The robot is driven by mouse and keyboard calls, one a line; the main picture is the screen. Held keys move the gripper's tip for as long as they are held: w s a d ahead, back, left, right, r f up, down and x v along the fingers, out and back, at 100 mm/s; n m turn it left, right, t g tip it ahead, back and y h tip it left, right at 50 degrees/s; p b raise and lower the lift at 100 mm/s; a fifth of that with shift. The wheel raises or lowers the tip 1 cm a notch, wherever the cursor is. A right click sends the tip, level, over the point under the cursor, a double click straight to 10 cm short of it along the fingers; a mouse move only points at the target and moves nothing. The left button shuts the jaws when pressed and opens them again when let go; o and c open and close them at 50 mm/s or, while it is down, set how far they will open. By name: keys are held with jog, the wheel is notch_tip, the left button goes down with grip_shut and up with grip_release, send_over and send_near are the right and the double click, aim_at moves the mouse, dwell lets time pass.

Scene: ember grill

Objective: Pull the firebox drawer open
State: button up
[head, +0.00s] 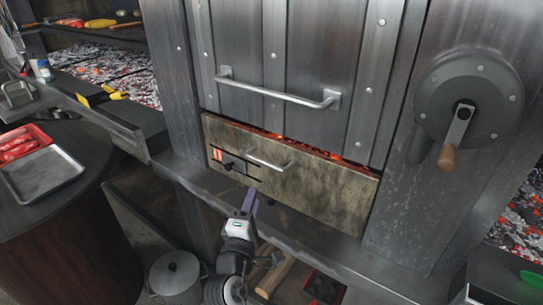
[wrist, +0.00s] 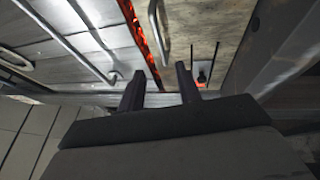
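The firebox drawer (head: 312,192) is a stained tan metal front low on the grill, with a thin red ember glow along its top edge. Its silver bar handle (head: 267,162) sits near the top middle; in the wrist view the handle (wrist: 164,30) lies ahead of my fingers. Left of it is a dark slot with a black knob (head: 229,166) and a red mark (head: 217,155). The knob also shows in the wrist view (wrist: 202,76), near the right finger. My gripper (head: 251,197) is in front of the drawer's lower left; in the wrist view its fingers (wrist: 159,86) are apart with nothing between them.
Above the drawer is a metal door with a long bar handle (head: 277,94). A crank wheel (head: 467,100) with a wooden grip is at the right. A ledge (head: 300,245) runs below the drawer. A pot (head: 175,277) stands on the floor, and a round table with a tray (head: 42,174) is left.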

aim_at(265, 161)
jog(key=p+x, duration=0.3)
jog(key=x, duration=1)
jog(key=shift+w+d+r, duration=0.15)
jog(key=shift+w, duration=0.1)
grip_shut()
